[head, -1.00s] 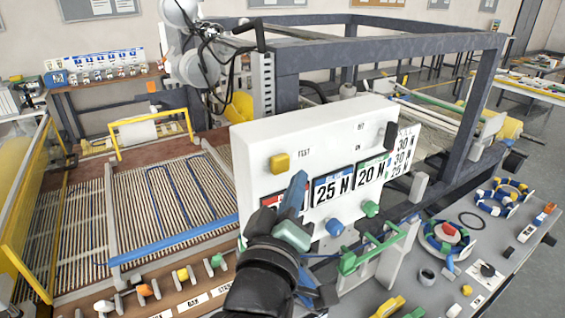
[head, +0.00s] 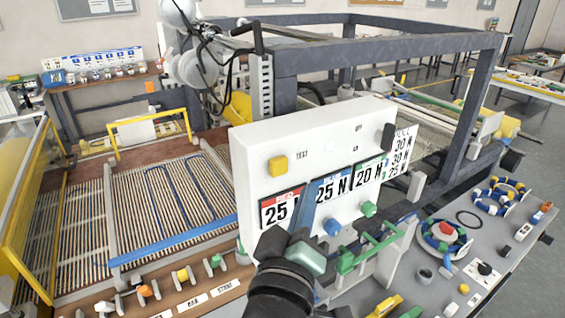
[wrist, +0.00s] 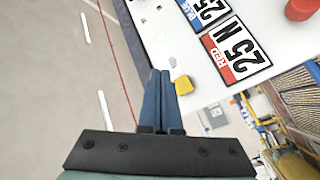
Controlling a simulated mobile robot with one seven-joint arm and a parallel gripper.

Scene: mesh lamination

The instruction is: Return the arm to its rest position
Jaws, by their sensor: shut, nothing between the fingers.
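My gripper (head: 308,212) is in front of the white control panel (head: 255,140) in the head view, just below and between its red-edged and blue-edged labels. Its two blue fingers lie together, with nothing held. In the wrist view my gripper (wrist: 160,78) also shows shut, its fingers side by side. Whether the fingertips touch the panel cannot be told. The red label (wrist: 235,48) reading 25 N lies up and to the right of the fingers there. My dark wrist hides part of the bench below the panel.
A green handle (head: 372,250) and a blue knob (head: 332,227) stand close right of my wrist. A grey bench (head: 495,235) with coloured rings is at right. A slatted bed (head: 165,200) and a row of small levers lie left. A dark frame (head: 385,52) stands behind.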

